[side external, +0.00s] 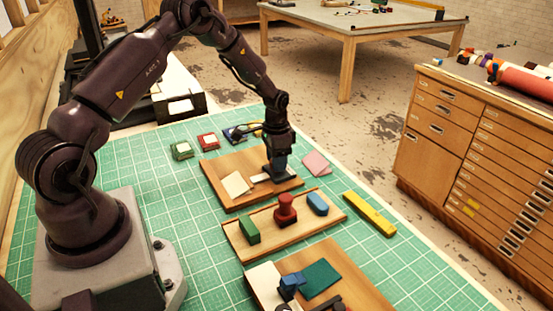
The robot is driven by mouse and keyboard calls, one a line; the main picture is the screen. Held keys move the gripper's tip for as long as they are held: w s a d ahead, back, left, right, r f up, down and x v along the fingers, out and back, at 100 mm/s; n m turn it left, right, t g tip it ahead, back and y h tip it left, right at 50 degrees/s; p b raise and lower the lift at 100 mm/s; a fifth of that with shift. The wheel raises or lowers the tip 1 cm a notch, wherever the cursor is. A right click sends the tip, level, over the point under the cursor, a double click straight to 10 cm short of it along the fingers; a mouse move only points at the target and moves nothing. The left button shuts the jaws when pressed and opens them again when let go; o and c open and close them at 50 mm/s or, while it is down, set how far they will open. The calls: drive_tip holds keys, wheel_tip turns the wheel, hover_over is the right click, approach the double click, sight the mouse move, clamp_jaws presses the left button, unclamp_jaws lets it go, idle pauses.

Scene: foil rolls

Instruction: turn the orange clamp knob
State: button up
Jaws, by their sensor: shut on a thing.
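My gripper (278,156) points down over the upper wooden board (225,175), low over a pale metal plate. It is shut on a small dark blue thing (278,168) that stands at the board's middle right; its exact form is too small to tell. I cannot make out an orange clamp knob; if it is at my gripper, the jaws hide it. A cream card (236,184) lies on the board to the left of my gripper.
A wooden tray (265,240) in front holds a green block (249,230), a red knobbed piece (286,208) and a blue piece (318,204). A yellow bar (369,214) lies right. Small pads (181,150) lie behind. A lower board (365,280) carries a blue fitting (291,284).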

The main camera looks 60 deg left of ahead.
drive_tip(key=shift+m, duration=0.5)
drive_tip(key=o, duration=0.9)
drive_tip(key=shift+r, duration=0.1)
wheel_tip(320, 180, up, 13)
drive_tip(key=shift+a+f, duration=0.1)
drive_tip(key=shift+a, duration=0.05)
